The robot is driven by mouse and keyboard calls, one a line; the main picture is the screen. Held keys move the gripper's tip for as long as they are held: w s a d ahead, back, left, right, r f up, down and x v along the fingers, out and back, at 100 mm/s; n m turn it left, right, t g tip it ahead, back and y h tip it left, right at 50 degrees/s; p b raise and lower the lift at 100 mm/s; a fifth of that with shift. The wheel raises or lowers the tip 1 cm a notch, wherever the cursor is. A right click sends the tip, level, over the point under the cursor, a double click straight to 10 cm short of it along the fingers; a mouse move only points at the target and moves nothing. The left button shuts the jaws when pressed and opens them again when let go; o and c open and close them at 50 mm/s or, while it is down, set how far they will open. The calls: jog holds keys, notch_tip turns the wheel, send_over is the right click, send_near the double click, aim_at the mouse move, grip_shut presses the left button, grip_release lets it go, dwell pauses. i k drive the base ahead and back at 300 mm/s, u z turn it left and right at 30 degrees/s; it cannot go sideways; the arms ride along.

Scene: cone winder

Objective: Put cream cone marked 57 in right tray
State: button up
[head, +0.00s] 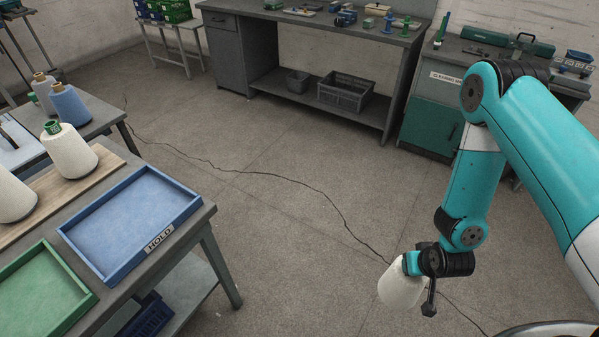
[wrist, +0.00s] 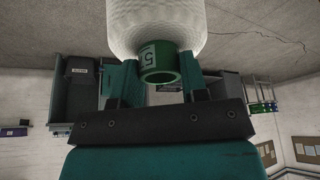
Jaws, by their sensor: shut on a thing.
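My gripper (head: 411,264) is shut on a cream cone (head: 398,288), which hangs below it over open floor, apart from the table. In the wrist view the cream cone (wrist: 157,28) has a green tube end (wrist: 165,66) between the two fingers of my gripper (wrist: 157,78). A label on the tube shows a 5; the rest of the marking is turned out of sight. A blue tray (head: 190,211) labelled HOLD lies empty on the table at left. A green tray (head: 82,284), partly out of frame, lies nearer, to its left.
Two cream cones, one here (head: 70,156), stand on a wooden board (head: 113,161) behind the trays. A blue cone (head: 69,104) and a grey cone (head: 42,85) stand farther back. Bare floor (head: 270,225) separates my gripper from the table. A workbench (head: 310,23) stands at the back.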

aim_at(131, 218)
jog(key=u, duration=1.5)
